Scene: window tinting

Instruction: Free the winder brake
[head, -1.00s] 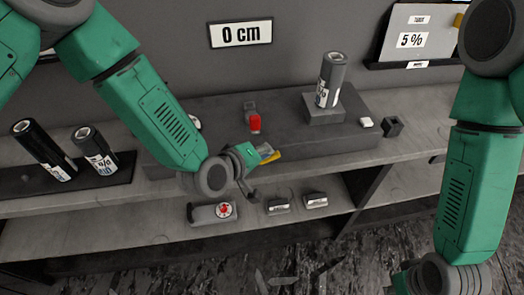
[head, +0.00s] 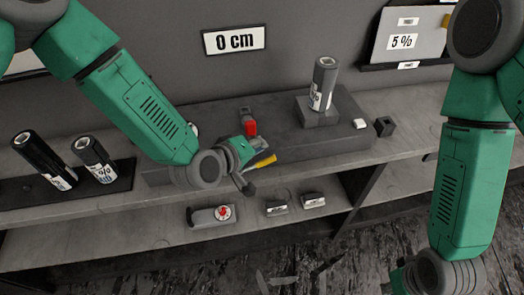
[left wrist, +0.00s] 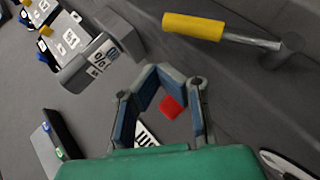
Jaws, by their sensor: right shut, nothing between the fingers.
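A red lever-like piece (head: 250,128) stands on the long dark block (head: 200,110) on the bench; I take it to be the brake. My left gripper (head: 252,146) is just in front of it. In the left wrist view the red piece (left wrist: 172,107) shows between the blue-padded fingers of my left gripper (left wrist: 160,72). Their tips look close together; whether they touch it or each other I cannot tell. A yellow handle (head: 265,160) is next to the gripper; in the left wrist view the yellow handle (left wrist: 193,26) sits on a metal rod. My right gripper is out of view.
A grey roll (head: 323,84) stands on a raised block. A white piece (head: 360,124) and a dark cube (head: 384,126) are at the right. Dark rolls (head: 45,160) lean on a tray at left. The shelf below holds a device with a red dial (head: 222,212) and small metal pieces.

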